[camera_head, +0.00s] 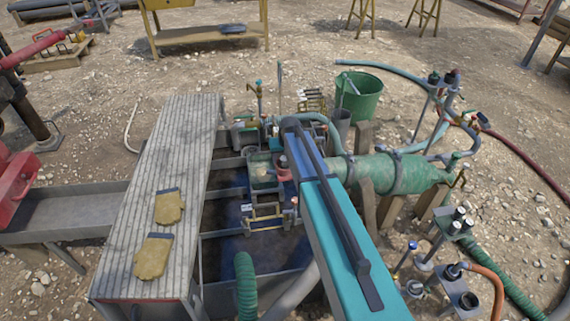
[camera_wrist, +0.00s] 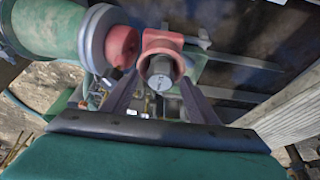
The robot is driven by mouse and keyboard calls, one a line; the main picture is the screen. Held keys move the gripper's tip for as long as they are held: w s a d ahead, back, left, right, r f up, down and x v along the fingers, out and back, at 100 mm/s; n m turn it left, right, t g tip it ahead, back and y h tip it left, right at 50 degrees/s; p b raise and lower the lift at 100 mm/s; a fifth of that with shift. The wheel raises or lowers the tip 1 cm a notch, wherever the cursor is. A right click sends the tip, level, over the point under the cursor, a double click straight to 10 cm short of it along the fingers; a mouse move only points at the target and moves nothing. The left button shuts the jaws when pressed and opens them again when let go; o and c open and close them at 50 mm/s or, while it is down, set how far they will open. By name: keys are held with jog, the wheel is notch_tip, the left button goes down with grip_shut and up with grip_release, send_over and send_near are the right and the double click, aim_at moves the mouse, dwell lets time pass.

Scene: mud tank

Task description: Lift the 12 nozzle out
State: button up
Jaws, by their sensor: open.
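In the wrist view a grey round piece (camera_wrist: 160,82), perhaps the 12 nozzle, sits in a red fitting (camera_wrist: 163,42). Its face carries a small mark that I cannot read. My gripper (camera_wrist: 158,94) is open, with one dark finger on each side of the grey piece. I cannot tell whether either finger touches it. In the head view my teal arm reaches over the tank and hides most of the gripper's surroundings. A red fitting (camera_head: 283,172) shows just left of the arm's far end.
A green cylinder (camera_wrist: 45,28) with a grey flange and red end stands close left in the wrist view. A grey plank walkway (camera_head: 160,185) with two gloves (camera_head: 154,256) borders the tank. A green bucket (camera_head: 358,97) stands behind. Hoses and valves crowd the right.

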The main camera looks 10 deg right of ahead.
jog(key=shift+c, duration=0.5)
jog(key=c, duration=1.1)
jog(key=shift+r, duration=0.15)
jog(key=shift+r+b, duration=0.8)
jog(key=shift+r, duration=4.1)
